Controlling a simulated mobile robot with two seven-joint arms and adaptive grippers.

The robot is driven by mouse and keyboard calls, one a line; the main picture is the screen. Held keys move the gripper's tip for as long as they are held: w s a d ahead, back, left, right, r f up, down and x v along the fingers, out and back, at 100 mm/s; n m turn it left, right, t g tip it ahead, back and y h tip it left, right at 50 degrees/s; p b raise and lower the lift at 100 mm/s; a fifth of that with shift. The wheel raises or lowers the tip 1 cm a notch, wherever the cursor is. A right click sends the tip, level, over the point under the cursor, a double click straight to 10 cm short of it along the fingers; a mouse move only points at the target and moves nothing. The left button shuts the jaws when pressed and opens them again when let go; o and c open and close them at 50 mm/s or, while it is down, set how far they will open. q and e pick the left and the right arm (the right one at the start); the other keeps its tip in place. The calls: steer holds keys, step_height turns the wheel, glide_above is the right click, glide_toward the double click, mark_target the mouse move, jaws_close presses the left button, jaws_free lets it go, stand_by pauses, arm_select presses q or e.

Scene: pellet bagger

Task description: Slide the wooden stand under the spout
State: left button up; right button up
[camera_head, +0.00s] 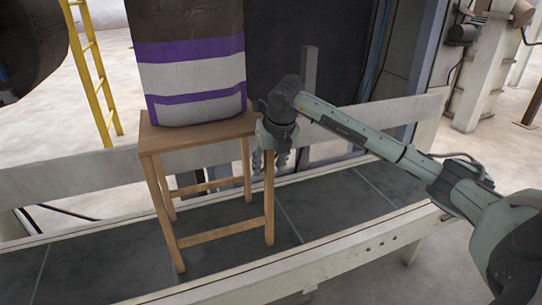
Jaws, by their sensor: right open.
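The wooden stand (213,242) is a light-brown four-legged stool. It stands upright on the dark belt of a conveyor, left of the middle in the head view. A bag (195,87) with brown, purple and white bands rests on its top. My right gripper (270,163) points down beside the stand's right side, at the near right leg just below the top. Its fingers are open and partly overlap the leg in the picture; I cannot tell whether they touch it. My left gripper is not in view. No spout can be made out in this view.
The conveyor belt (345,198) is clear to the right of the stand. A pale rail (70,178) runs behind it and a white side frame (340,249) along its near edge. A yellow ladder (97,75) stands at the back left. A dark panel (290,45) rises behind the bag.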

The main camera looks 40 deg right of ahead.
steer(key=shift+w+f, duration=0.1)
steer(key=shift+f, duration=0.1)
jaws_close()
stand_by(0.5)
